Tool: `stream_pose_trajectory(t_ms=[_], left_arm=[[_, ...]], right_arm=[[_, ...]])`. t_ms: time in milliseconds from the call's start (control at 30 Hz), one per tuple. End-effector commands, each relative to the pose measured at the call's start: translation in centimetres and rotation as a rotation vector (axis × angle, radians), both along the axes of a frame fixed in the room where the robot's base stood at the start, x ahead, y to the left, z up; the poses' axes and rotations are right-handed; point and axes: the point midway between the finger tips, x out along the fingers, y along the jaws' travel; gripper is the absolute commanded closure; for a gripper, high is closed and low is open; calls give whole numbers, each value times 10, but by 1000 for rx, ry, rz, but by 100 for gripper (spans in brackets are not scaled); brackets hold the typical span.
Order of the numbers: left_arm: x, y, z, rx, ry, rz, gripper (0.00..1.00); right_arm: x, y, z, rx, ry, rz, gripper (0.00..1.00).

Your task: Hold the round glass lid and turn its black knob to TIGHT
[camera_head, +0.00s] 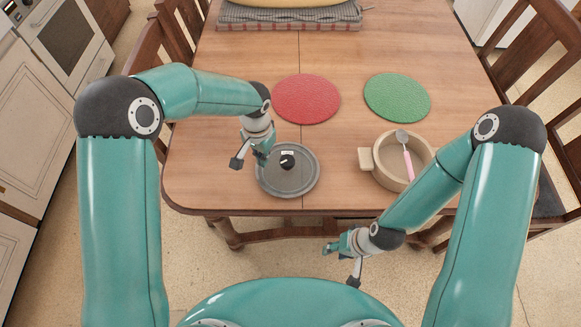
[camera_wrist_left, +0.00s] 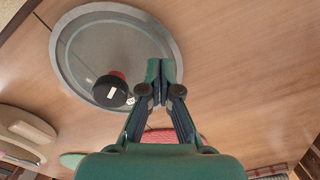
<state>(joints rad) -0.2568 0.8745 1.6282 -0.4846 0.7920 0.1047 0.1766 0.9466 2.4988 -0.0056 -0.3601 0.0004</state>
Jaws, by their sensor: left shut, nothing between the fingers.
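The round grey glass lid (camera_head: 300,182) lies flat on the wooden table near its front edge. Its black knob (camera_head: 287,161) stands at the lid's middle with a small white label beside it; the wording is too small to read. In the left wrist view the lid (camera_wrist_left: 85,50) and knob (camera_wrist_left: 111,92) show close up. My left gripper (camera_head: 261,156) is at the lid's left side, apart from the knob. Its fingertips (camera_wrist_left: 159,72) are together and empty, over the lid's rim area; contact is unclear. My right gripper (camera_head: 338,246) hangs in front of the table, away from the lid; its opening is unclear.
A red round mat (camera_head: 307,98) and a green round mat (camera_head: 397,97) lie behind the lid. A beige pot (camera_head: 367,160) holding a pink-handled spoon (camera_head: 408,163) stands to the right. A grey cloth (camera_head: 290,20) lies at the back. Chairs flank the table.

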Motion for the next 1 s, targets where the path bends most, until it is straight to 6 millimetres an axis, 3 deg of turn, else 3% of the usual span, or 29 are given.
stream_pose_trajectory(t_ms=[1000], left_arm=[[0,0,-25,0,1,0,100]], right_arm=[[0,0,-21,0,0,0,60]])
